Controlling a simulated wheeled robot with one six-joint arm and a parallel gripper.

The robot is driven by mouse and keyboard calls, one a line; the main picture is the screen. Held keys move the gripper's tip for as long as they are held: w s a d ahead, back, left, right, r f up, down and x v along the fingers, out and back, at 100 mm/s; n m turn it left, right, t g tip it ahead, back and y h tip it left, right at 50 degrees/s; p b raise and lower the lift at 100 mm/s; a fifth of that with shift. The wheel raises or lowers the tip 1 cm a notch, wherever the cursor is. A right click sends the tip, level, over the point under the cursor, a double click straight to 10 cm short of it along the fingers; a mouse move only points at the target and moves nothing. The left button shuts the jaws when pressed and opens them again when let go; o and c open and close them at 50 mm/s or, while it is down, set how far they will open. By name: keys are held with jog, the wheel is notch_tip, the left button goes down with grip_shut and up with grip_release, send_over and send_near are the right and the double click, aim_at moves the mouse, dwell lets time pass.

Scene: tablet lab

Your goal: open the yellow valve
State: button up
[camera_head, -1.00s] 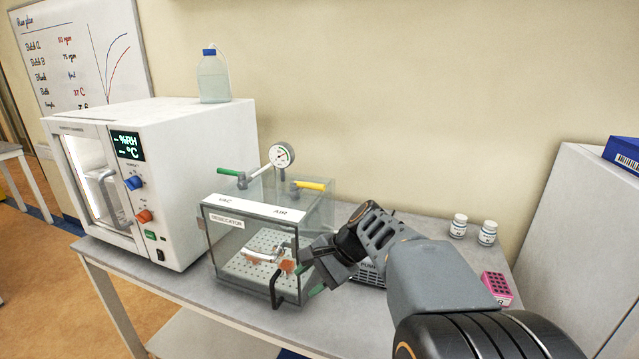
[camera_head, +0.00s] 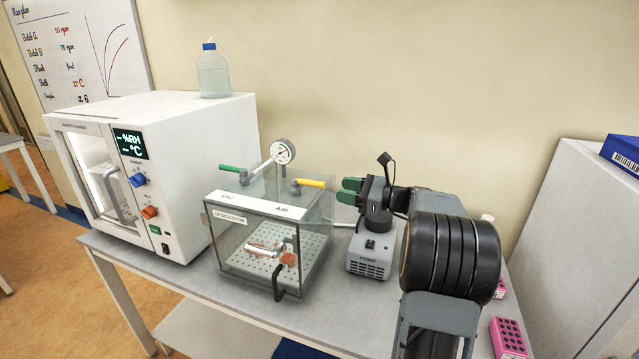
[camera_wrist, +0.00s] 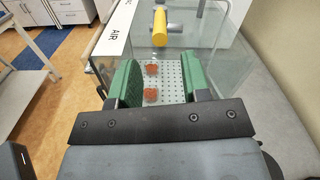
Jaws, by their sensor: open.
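The yellow valve handle (camera_head: 311,183) sits on the top right of the clear desiccator box (camera_head: 228,246), by the AIR label. In the wrist view the yellow handle (camera_wrist: 159,27) points toward the camera, beyond my fingertips and centred between them. My gripper (camera_head: 348,190) is to the right of the valve in the head view, with its green fingers pointing left toward it. The fingers are apart and empty, and they also show in the wrist view (camera_wrist: 160,83). A gap remains between the fingers and the handle.
A green valve handle (camera_head: 230,168) and a pressure gauge (camera_head: 282,152) stand on the box. A grey pump (camera_head: 368,262) is under my gripper. A white chamber (camera_head: 185,135) stands at left, and a pink rack (camera_head: 508,338) lies at front right.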

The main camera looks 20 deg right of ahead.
aim_at(319, 183)
jog(key=p+x, duration=0.1)
jog(key=x, duration=0.6)
jog(key=shift+w+a+f, duration=0.1)
jog(key=shift+w+a, duration=0.1)
grip_shut()
jog(key=shift+a, duration=0.15)
